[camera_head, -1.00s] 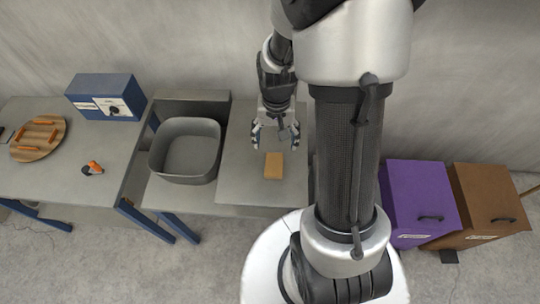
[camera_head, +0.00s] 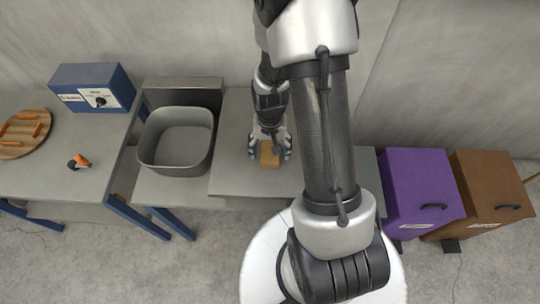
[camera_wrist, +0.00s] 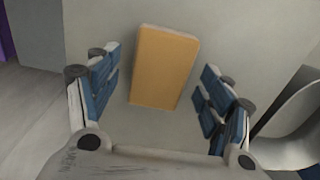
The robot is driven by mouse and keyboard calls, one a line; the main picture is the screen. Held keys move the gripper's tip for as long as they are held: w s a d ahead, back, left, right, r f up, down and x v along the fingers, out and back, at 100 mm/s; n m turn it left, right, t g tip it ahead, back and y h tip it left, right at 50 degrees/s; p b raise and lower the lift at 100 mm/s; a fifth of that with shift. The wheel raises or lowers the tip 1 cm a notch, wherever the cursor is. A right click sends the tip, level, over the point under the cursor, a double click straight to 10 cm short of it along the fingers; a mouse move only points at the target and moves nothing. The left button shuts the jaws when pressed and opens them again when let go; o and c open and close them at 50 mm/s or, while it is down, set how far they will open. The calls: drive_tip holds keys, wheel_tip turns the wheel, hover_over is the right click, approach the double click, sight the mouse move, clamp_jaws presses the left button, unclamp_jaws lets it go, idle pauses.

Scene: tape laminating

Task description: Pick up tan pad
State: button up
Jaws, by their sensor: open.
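The tan pad (camera_head: 268,158) is a small flat rectangular block lying on the grey table. It also shows whole in the wrist view (camera_wrist: 163,68), slightly tilted in the picture. My gripper (camera_head: 269,152) is over the pad, with its fingers apart on either side of it. In the wrist view my gripper (camera_wrist: 160,88) is open and empty, and its blue-padded fingers stand clear of the pad's left and right edges. In the head view my gripper hides the pad's far part. I cannot tell how high the fingertips are above the table.
A grey bin (camera_head: 177,141) stands left of the pad, and its rim shows at the wrist view's right edge. Further left are a blue box (camera_head: 92,88), a round wooden board (camera_head: 24,133) and a small orange-and-black item (camera_head: 79,161). Purple (camera_head: 418,192) and brown (camera_head: 488,196) cabinets stand right.

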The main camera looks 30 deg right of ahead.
drive_tip(key=shift+c, duration=0.4)
drive_tip(key=c, duration=1.1)
